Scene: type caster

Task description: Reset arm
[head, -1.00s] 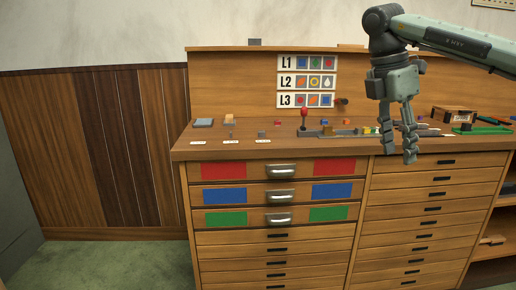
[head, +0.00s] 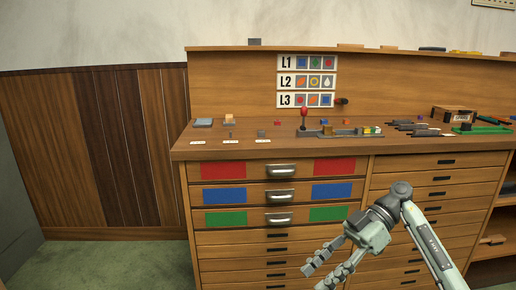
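My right gripper (head: 326,276) hangs low in front of the drawer cabinet (head: 279,237), at the bottom of the head view. Its two fingers point down and to the left, spread apart with nothing between them. My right arm comes in from the lower right corner. My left gripper does not show.
The wooden worktop (head: 260,150) holds a red-knobbed lever (head: 304,117), small blocks, dark tools (head: 412,127) and a wooden box (head: 454,115). Drawers with red, blue and green panels are shut. A sign board (head: 307,81) shows L1 to L3. Open floor (head: 110,262) lies left.

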